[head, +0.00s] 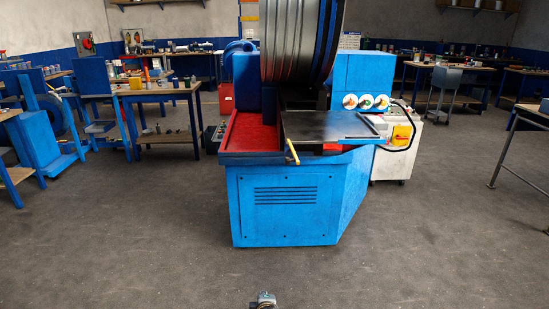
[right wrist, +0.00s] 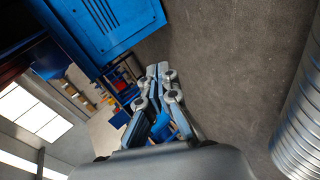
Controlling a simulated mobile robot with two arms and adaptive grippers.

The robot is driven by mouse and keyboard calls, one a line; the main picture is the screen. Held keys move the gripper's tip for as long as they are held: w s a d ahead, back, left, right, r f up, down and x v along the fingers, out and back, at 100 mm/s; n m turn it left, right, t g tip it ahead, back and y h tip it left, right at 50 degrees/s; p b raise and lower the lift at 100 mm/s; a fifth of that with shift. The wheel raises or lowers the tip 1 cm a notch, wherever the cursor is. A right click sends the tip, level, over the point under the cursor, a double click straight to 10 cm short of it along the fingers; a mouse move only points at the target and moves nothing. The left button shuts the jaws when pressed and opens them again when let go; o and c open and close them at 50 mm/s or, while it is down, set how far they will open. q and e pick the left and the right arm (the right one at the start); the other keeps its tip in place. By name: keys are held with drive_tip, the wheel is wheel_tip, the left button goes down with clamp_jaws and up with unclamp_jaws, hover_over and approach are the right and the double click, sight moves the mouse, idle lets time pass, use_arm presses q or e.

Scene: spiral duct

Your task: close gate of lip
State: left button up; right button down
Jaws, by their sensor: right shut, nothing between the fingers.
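A blue spiral duct machine (head: 285,205) stands ahead in the head view, with a large ribbed metal duct (head: 295,40) on top. A flat dark plate (head: 335,125) spans its front right top, beside a red-lined tray (head: 250,135). A yellow handle (head: 292,152) slants up at the plate's front left corner. I cannot tell which part is the gate of the lip. My right gripper (right wrist: 157,70) is shut and empty in the right wrist view, apart from the machine's vented blue panel (right wrist: 105,25). My left gripper is not in view.
A white cabinet (head: 398,155) with a yellow switch stands right of the machine. Workbenches (head: 160,92) line the left, with more at the right. A ribbed metal duct (right wrist: 300,135) lies at the right of the wrist view. The floor (head: 400,250) in front is clear.

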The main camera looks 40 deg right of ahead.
drive_tip(key=w+d+r+t+h+p, duration=0.1)
drive_tip(key=w+d+r+h, duration=0.1)
drive_tip(key=r, duration=1)
drive_tip(key=w+d+r+t+h+p, duration=0.1)
drive_tip(key=w+d+r+h, duration=0.15)
drive_tip(key=r, duration=1.05)
drive_tip(key=w+d+r+t+h+p, duration=0.1)
drive_tip(key=w+d+r+t+h, duration=0.15)
drive_tip(key=r, duration=0.95)
use_arm(q)
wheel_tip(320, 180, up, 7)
drive_tip(key=p, duration=0.3)
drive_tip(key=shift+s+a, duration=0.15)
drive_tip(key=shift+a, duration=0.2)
use_arm(e)
drive_tip(key=w+d, duration=0.4)
drive_tip(key=d, duration=0.6)
drive_tip(key=shift+w+d+g, duration=0.15)
drive_tip(key=shift+d+g, duration=0.2)
drive_tip(key=shift+g, duration=0.1)
